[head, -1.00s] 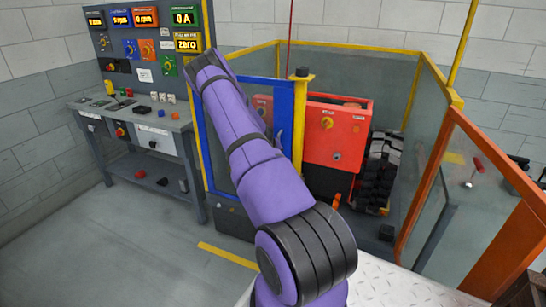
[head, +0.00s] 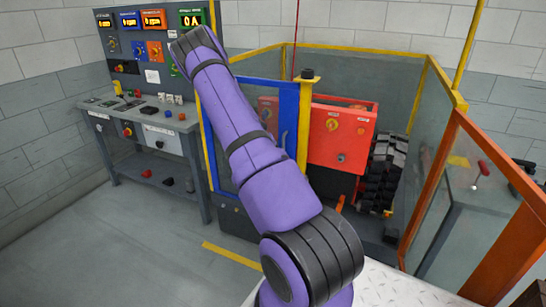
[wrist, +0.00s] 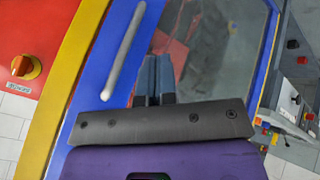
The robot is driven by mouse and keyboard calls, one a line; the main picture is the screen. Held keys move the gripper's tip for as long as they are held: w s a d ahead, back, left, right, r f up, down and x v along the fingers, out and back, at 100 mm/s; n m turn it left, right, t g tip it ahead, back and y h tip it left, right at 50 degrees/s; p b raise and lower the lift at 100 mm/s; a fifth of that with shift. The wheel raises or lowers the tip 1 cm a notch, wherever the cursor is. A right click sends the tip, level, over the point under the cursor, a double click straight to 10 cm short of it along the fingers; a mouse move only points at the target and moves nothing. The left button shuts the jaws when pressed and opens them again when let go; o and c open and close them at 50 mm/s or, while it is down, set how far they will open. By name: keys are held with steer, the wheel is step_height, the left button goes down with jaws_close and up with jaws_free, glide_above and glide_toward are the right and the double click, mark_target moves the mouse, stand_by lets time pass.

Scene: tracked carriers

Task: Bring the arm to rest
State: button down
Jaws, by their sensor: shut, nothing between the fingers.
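My purple arm (head: 264,180) reaches up and away from the bottom of the head view, with its far end near the control panel. The gripper itself is hidden behind the arm there. In the wrist view my gripper (wrist: 157,80) shows two dark fingers close together, shut and empty. Behind the fingers is a blue-framed door (wrist: 95,75) with a glass pane and a pale bar handle (wrist: 124,52). I cannot tell the gap between the fingers and the door. The blue door frame (head: 290,122) also shows in the head view.
A control panel (head: 112,47) with lit displays stands above a grey bench (head: 150,118) at left. A yellow-railed glass enclosure (head: 370,50) holds a red cabinet (head: 340,137). An orange-framed panel (head: 440,180) stands at right. The grey floor (head: 130,245) at left is clear.

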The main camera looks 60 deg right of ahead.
steer(key=shift+v, duration=1.55)
steer(key=shift+a, duration=0.1)
steer(key=a+r+n+t+y, duration=0.1)
steer(key=a+r+t+y, duration=0.2)
steer(key=a+r, duration=2.5)
steer(key=s+a+r+n+y, duration=0.1)
steer(key=s+a+r+n, duration=0.1)
steer(key=s+a+r, duration=0.4)
steer(key=s+a+r+n+y, duration=0.1)
steer(key=s+a+r, duration=0.1)
steer(key=s+a, duration=0.45)
steer(key=s+a+r+n+t+y, duration=0.1)
steer(key=s+a+n+y, duration=0.1)
steer(key=s+a, duration=0.9)
steer(key=shift+a+n, duration=0.45)
steer(key=shift+n, duration=0.35)
